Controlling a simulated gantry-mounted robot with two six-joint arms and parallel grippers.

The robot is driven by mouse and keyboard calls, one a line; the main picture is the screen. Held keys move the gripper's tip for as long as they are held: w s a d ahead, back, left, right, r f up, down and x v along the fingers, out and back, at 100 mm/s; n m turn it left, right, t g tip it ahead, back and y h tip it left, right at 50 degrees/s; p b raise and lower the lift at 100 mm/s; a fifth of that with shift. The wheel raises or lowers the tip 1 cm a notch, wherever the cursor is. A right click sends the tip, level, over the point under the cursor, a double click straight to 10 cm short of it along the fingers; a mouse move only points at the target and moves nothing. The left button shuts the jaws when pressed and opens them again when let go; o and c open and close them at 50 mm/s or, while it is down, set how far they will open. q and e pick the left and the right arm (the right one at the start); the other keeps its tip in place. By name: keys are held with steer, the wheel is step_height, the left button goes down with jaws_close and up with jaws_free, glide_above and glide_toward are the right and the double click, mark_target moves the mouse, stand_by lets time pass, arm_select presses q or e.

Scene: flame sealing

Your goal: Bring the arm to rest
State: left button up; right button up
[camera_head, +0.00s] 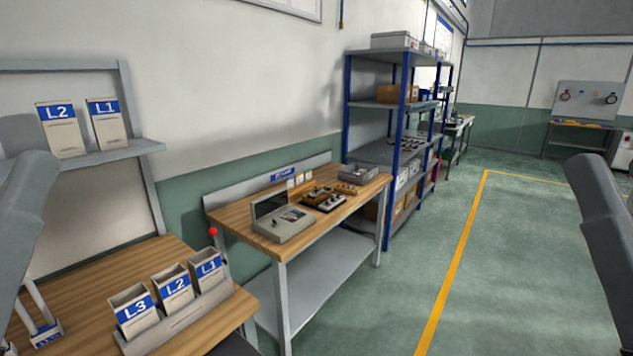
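In the head view a grey arm link of mine stands at the left edge and another at the right edge. On the wooden bench (187,256) at the lower left, open boxes labelled L3 (134,311), L2 (173,287) and L1 (208,269) stand upright in a grey holder (185,322). On the shelf (100,156) above, an L2 box (60,129) and an L1 box (107,123) stand side by side. No flame or sealing tool can be made out.
A red-knobbed lever (213,233) rises at the bench's far end. Beyond, a second wooden table (228,217) carries a grey device (283,222) and a grey tray (358,174). Blue-posted shelving (397,104) stands behind. The green floor (520,260) right of the yellow line (452,265) is clear.

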step_height(320, 180, up, 37)
steer(key=p, duration=3.3)
steer(key=shift+f, duration=0.15)
step_height(320, 180, down, 52)
steer(key=b, duration=5.1)
steer(key=shift+r+b, duration=0.2)
steer(key=shift+b, duration=0.1)
